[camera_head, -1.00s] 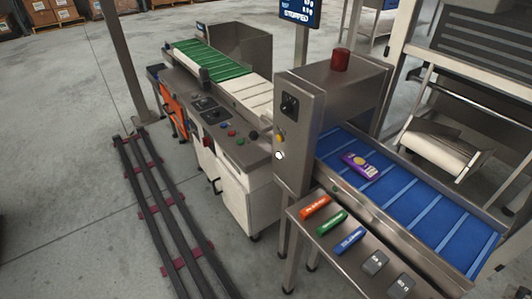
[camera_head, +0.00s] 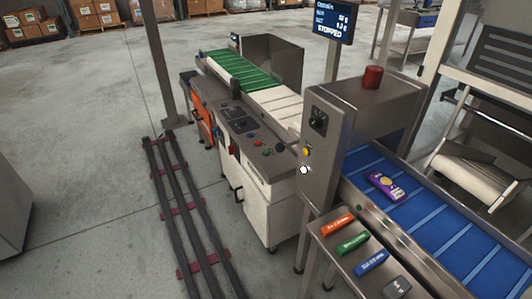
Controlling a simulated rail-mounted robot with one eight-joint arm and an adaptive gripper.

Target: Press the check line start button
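The check line housing (camera_head: 365,109) is a grey metal box over a blue belt (camera_head: 437,220), with a red dome (camera_head: 373,78) on top. Its front post carries a black rotary switch (camera_head: 318,121), a yellow button (camera_head: 306,152) and a white button (camera_head: 304,169) below it. The neighbouring console has a red button (camera_head: 255,143), a green button (camera_head: 267,154) and a black knob (camera_head: 281,147). No start label is readable. The screen (camera_head: 330,21) reads "STOPPED". My gripper is not in view.
A purple pack (camera_head: 384,186) lies on the blue belt. A metal shelf (camera_head: 335,262) in front holds orange, green, blue and grey labelled blocks. Floor rails (camera_head: 183,210) run at the left beside an upright post (camera_head: 162,62). Grey floor lies open farther left.

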